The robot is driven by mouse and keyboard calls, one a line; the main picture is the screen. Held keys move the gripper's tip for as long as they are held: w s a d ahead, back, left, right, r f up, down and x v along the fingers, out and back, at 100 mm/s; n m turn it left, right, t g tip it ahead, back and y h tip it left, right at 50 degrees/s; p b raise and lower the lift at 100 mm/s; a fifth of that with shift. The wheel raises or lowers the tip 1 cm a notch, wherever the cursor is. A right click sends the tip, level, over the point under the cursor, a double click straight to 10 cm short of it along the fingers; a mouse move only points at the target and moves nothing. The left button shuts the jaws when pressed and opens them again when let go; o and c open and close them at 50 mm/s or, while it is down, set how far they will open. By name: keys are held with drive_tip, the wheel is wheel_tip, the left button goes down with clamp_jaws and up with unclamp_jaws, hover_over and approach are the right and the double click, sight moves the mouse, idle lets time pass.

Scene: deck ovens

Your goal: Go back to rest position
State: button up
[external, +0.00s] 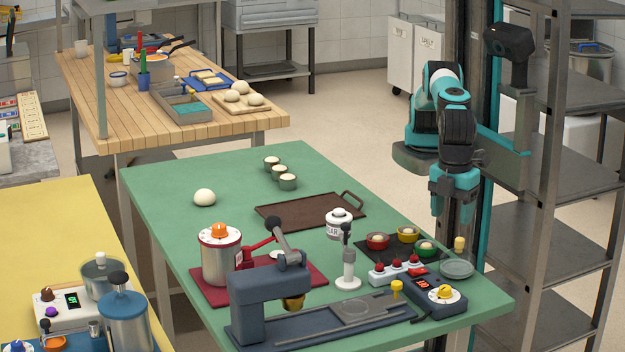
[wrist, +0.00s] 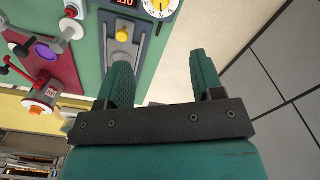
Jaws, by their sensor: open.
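My gripper (external: 455,212) hangs down at the right of the green table (external: 150,188), beside its right edge. In the wrist view my gripper (wrist: 166,88) has its two teal fingers spread apart with nothing between them. Below the fingers are the table's edge and the pale floor. The arm is folded close to its teal column.
The green table carries a dark press (external: 262,300), a red-lidded canister (external: 220,257), a brown tray (external: 312,212), a dough ball (external: 204,197), small bowls and a timer box (external: 436,296). Metal shelving (external: 540,247) stands close at the right of the arm.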

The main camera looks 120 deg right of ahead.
drive_tip(key=w+d+r, duration=0.1)
drive_tip(key=d+r, duration=0.2)
drive_tip(key=d, duration=0.5)
drive_tip(key=w+d+r+n+y, duration=0.1)
drive_tip(key=w+d+r, duration=0.1)
drive_tip(key=d, duration=0.5)
drive_tip(key=w+d+r, duration=0.1)
drive_tip(key=d+r, duration=0.2)
drive_tip(key=d, duration=0.5)
drive_tip(key=s+d+f+y, duration=0.1)
drive_tip(key=s+d+f, duration=0.1)
drive_tip(key=s+d, duration=0.6)
drive_tip(key=s+d+f+y, duration=0.2)
drive_tip(key=s+d, duration=0.6)
drive_tip(key=d, duration=0.1)
drive_tip(key=shift+s+p, duration=0.2)
drive_tip(key=shift+p, duration=0.2)
